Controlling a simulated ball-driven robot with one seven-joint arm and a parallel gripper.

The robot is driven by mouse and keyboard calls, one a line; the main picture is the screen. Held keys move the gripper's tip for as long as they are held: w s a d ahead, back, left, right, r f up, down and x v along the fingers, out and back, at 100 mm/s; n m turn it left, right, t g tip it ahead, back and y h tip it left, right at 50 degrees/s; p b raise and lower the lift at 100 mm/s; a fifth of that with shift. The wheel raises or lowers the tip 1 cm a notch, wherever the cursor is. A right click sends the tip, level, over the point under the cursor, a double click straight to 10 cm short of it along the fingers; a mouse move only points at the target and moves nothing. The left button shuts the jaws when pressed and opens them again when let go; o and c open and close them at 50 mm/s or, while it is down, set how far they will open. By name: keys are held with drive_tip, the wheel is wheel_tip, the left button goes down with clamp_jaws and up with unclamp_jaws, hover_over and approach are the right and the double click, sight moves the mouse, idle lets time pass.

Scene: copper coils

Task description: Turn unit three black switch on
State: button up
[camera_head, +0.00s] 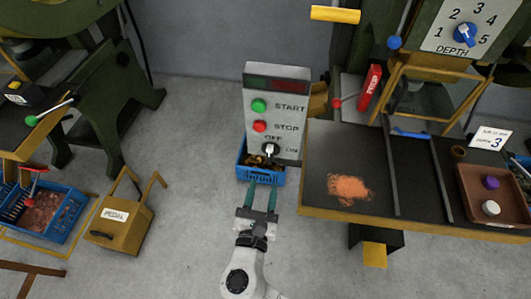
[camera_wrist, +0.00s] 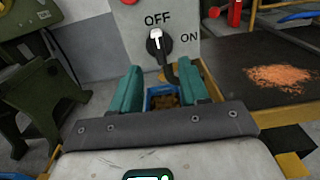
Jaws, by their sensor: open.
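A grey control box (camera_head: 257,92) stands upright ahead of me, with a green START button (camera_head: 259,105) and a red STOP button (camera_head: 260,127). Below them is a black rotary switch (camera_head: 270,150), marked OFF above and ON at its right. In the wrist view, the switch (camera_wrist: 158,43) shows a white mark pointing up towards OFF, and a black bar or cable runs from it down and right. My gripper (camera_head: 261,190) has teal fingers, open and empty, below and in front of the switch. In the wrist view, the gripper (camera_wrist: 160,88) sits below the switch, not touching it.
A blue crate (camera_head: 261,176) with coppery bits stands under the box. A workbench (camera_head: 330,205) with orange granules (camera_head: 348,188) is close on the right. A yellow box (camera_head: 120,220) and another blue crate (camera_head: 62,230) are at left. Grey floor between is clear.

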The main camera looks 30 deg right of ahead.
sight(269, 155)
drive_tip(key=x, duration=1)
drive_tip(key=shift+w+r+p, duration=0.15)
drive_tip(key=shift+w+p, duration=0.15)
drive_tip(key=shift+w, duration=0.1)
drive_tip(key=shift+c, duration=0.2)
clamp_jaws()
